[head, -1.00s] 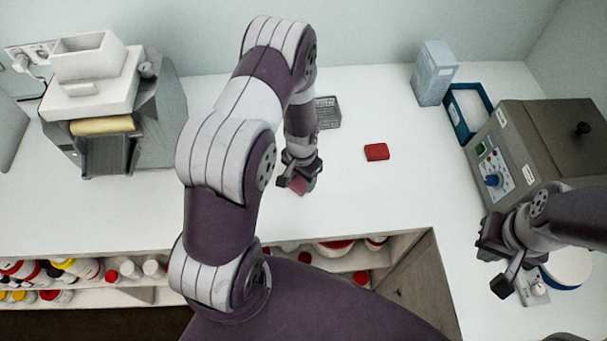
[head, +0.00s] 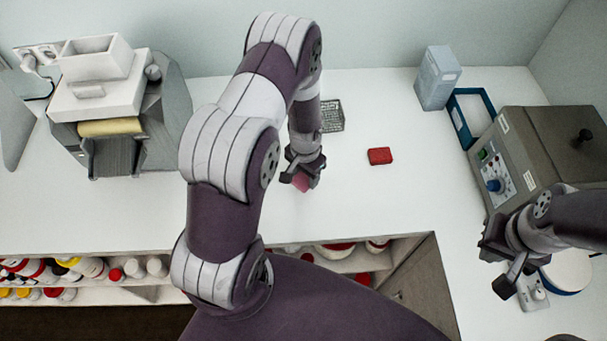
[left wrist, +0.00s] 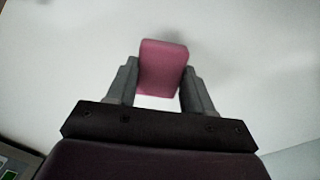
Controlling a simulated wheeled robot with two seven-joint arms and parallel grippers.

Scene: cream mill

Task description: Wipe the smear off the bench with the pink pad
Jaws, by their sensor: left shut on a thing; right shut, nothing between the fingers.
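My left gripper (head: 300,178) is shut on the pink pad (head: 300,183), low over the white bench (head: 350,210). In the left wrist view the pink pad (left wrist: 162,68) sits between the two fingers. A faint grey shadow or mark shows on the bench beside the pad there; I cannot tell whether it is the smear. I cannot make out a smear in the head view. I cannot tell whether the pad touches the bench. My right gripper (head: 506,272) is shut and empty over the right part of the bench.
A red block (head: 380,156) lies to the right of the pad. A mill (head: 120,110) stands left. Shelves of bottles (head: 80,268) are below.

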